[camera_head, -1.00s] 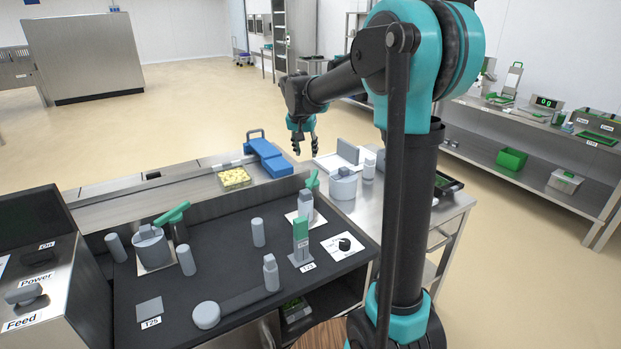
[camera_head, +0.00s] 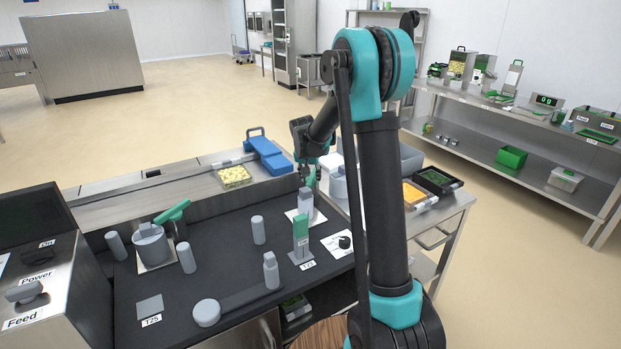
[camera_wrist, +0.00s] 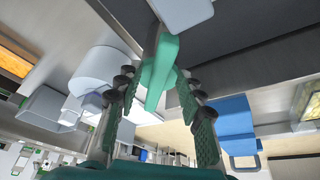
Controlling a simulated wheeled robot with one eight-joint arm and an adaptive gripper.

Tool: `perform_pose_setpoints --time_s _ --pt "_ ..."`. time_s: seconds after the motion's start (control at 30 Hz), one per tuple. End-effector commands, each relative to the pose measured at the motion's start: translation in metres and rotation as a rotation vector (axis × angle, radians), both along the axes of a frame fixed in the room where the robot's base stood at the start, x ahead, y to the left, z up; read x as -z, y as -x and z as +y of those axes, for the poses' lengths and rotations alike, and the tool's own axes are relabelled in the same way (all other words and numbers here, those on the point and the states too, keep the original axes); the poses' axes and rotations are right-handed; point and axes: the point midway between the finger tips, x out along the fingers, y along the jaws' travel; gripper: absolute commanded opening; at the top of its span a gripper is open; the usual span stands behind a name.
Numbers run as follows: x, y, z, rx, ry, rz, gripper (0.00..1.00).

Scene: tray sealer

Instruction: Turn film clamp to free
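A green lever (camera_wrist: 160,72) on a grey block stands at the back right of the black machine top. In the wrist view it lies between my two green-padded fingers, with a gap showing beside them. My gripper (camera_wrist: 158,112) is open around the lever and not closed on it. In the head view my gripper (camera_head: 309,172) is at the grey block (camera_head: 306,203) and hides most of the lever. Another green lever (camera_head: 172,211) sits on a grey cylinder at the left of the top. I cannot read a label naming the film clamp.
Grey posts (camera_head: 258,230), an upright green-and-grey block (camera_head: 300,235) and a black knob (camera_head: 345,242) stand nearby on the machine top. A blue clamp-like part (camera_head: 268,155) and a tray of yellow pieces (camera_head: 234,176) lie behind.

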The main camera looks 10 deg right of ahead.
Motion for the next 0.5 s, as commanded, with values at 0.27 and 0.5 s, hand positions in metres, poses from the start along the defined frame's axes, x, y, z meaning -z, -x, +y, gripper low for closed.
perform_pose_setpoints --time_s 0.27,0.5 --pt "0.0031 -0.0009 -0.0006 0.0 0.0 0.0 0.38" --pt "0.0029 -0.0009 -0.0006 0.0 0.0 0.0 0.16"
